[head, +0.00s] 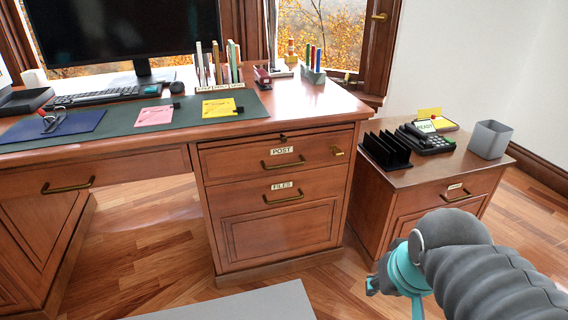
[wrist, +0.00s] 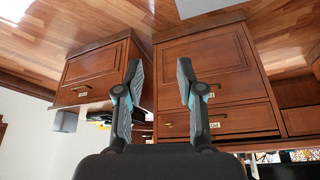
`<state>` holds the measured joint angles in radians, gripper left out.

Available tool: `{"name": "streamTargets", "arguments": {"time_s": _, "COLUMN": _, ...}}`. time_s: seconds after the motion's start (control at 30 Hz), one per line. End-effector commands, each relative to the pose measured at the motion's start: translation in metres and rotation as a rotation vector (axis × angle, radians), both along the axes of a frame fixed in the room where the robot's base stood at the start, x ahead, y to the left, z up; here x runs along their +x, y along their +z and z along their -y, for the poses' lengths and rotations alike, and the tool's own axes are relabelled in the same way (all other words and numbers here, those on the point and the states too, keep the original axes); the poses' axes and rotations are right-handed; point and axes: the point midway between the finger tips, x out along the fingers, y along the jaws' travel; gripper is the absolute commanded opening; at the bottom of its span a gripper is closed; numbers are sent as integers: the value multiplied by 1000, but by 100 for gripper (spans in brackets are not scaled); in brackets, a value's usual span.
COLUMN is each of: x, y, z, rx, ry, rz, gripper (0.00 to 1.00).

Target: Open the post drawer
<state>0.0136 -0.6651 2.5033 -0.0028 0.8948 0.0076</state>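The post drawer (head: 230,160) is shut, flush in the desk's right pedestal, with a POST label (head: 283,151) above a bronze bar handle (head: 283,163). A small brass key or knob (head: 338,151) sits at the front's right end. In the wrist view, which is upside down, the post drawer (wrist: 245,118) shows low and right of centre, partly behind a finger. My gripper (wrist: 159,75) is open and empty, its two fingers apart, not touching the handle. In the head view my arm is at lower right, in front of the side cabinet; the fingers are not clear there.
The files drawer (head: 250,200) is shut below the post drawer. A side cabinet (head: 400,200) stands to the right, carrying a black rack (head: 386,150), a card terminal (head: 425,138) and a grey bin (head: 490,140). Wooden floor (head: 150,250) is clear in front of the desk's left part.

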Motion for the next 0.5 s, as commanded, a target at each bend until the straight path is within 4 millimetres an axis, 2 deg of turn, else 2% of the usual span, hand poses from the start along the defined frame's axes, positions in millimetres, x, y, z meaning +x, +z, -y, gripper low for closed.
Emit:
{"name": "streamTargets", "arguments": {"time_s": 0.03, "x": 6, "y": -16, "z": 2, "rx": 0, "ry": -6, "rz": -43, "gripper": 38}}
{"name": "streamTargets", "arguments": {"time_s": 0.1, "x": 16, "y": -32, "z": 7, "rx": -14, "ry": -10, "rz": -94, "gripper": 38}}
{"name": "streamTargets", "arguments": {"time_s": 0.17, "x": 26, "y": -44, "z": 14, "rx": -38, "ry": -9, "rz": -126, "gripper": 38}}
{"name": "streamTargets", "arguments": {"time_s": 0.27, "x": 54, "y": -60, "z": 29, "rx": -96, "ry": 13, "rz": -133, "gripper": 38}}
{"name": "streamTargets", "arguments": {"time_s": 0.37, "x": 88, "y": -76, "z": 44, "rx": -166, "ry": 66, "rz": -109, "gripper": 38}}
{"name": "streamTargets", "arguments": {"time_s": 0.5, "x": 146, "y": -96, "z": 62, "rx": -283, "ry": 193, "rz": -35, "gripper": 38}}
